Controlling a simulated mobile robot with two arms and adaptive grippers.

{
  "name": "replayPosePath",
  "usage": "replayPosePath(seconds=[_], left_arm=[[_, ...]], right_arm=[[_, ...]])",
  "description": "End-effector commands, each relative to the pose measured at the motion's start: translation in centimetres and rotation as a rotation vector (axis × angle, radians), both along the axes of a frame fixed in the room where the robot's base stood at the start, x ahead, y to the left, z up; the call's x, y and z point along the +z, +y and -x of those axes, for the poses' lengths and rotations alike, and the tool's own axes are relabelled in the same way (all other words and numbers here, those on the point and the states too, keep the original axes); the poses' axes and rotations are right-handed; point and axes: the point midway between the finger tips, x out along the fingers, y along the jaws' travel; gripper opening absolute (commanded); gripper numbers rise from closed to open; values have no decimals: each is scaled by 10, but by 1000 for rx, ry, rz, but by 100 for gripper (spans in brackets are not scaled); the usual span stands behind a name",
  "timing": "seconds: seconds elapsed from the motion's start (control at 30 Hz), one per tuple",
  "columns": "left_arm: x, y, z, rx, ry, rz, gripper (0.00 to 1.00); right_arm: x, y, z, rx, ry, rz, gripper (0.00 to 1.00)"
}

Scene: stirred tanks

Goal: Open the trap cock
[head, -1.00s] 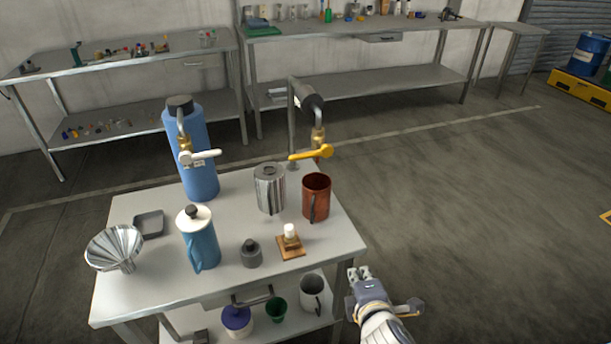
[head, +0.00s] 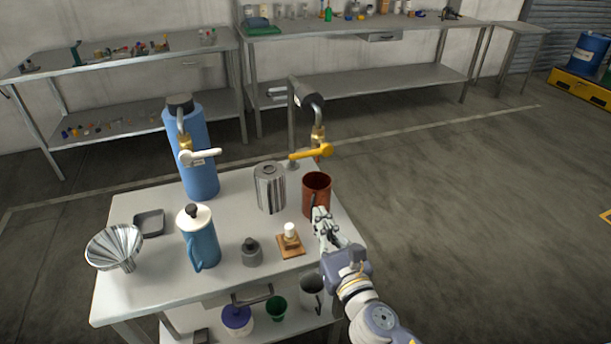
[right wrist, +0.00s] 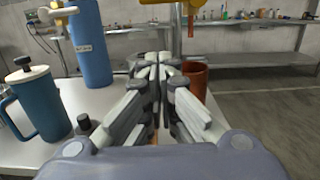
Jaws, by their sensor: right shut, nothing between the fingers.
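Two brass cocks show in the head view, and I cannot tell which is the trap cock. One, with a yellow lever handle (head: 311,152), hangs on a stand at the back of the table; its lever points left. The other, with a white lever handle (head: 203,155), is in front of the tall blue tank (head: 199,163). My right gripper (head: 318,214) is shut and empty, in front of the brown mug (head: 316,187), below the yellow lever. In the right wrist view its fingertips (right wrist: 157,64) meet, with part of the yellow lever (right wrist: 207,16) at the top. My left gripper is out of view.
The table (head: 160,285) also holds a steel canister (head: 269,190), a blue jug (head: 201,244), a funnel (head: 115,247), a grey bottle (head: 251,254) and a small white-capped item on a wooden block (head: 290,250).

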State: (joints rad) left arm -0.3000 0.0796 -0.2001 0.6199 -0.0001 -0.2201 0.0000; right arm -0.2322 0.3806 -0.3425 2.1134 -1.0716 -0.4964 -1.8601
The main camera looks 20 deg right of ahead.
Motion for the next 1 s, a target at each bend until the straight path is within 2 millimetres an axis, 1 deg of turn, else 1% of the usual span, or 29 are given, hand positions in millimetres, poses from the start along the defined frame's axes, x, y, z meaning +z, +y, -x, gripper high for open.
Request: replayPosePath(seconds=[0.13,0.27,0.37,0.7,0.73,0.8,0.9,1.0], left_arm=[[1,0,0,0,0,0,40],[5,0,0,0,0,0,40],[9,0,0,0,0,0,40],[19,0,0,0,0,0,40],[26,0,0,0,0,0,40],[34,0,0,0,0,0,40],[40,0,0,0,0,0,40],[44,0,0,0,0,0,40]], right_arm=[[1,0,-3,-1,0,-2,0],[3,0,-16,-2,-1,-4,0],[5,-1,-33,-4,-3,-4,0],[8,0,-103,-3,-1,-6,0],[16,0,-103,-2,-2,-5,0],[27,0,-104,-1,-1,-6,0],[37,0,-106,-1,0,-6,0],[42,0,-107,-1,0,-4,0]])
